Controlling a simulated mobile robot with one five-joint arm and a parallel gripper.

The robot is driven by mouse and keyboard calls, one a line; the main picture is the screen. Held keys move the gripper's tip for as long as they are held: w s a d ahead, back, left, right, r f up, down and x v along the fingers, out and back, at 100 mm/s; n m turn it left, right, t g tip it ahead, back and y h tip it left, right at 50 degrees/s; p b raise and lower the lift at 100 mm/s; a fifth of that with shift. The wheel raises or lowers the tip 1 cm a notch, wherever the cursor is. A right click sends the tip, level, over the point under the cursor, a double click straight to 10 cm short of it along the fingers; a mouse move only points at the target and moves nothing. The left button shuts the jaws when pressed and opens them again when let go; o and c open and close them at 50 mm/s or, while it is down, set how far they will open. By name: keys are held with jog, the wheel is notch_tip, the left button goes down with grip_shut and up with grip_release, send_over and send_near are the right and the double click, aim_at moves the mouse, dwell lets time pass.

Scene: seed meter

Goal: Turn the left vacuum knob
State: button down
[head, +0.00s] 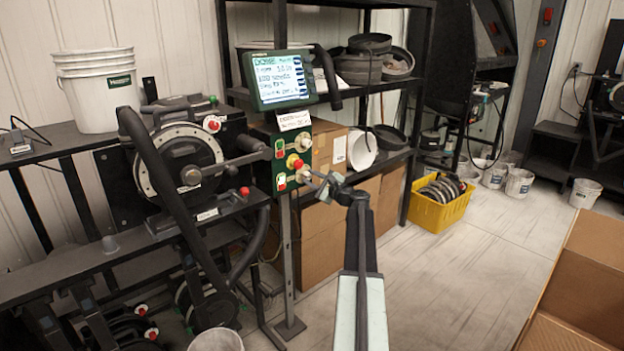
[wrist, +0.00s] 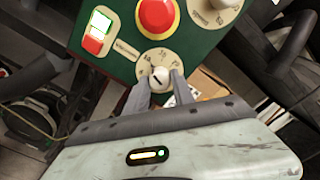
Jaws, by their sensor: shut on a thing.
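A dark green control panel (head: 291,158) carries two cream knobs with round dial plates. The upper knob (head: 305,141) is free, and it also shows at the top right of the wrist view (wrist: 218,8). My gripper (wrist: 158,84) is at the lower knob (wrist: 160,77), with one finger on each side of it, shut on it. A dark pointer line shows on the knob's face. In the head view my gripper (head: 323,184) reaches the panel's lower right, where it partly hides the lower knob (head: 304,174).
A red mushroom button (wrist: 157,14) is close to the held knob, and a white-and-red switch (wrist: 97,32) is to the left. A lit screen (head: 280,79) stands above the panel. A black hose and seed meter (head: 180,165) are left. Open floor (head: 450,275) lies right.

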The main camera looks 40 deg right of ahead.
dwell(0.5)
jog(key=c, duration=1.1)
grip_release()
jog(key=s, duration=0.8)
jog(key=shift+a, duration=0.25)
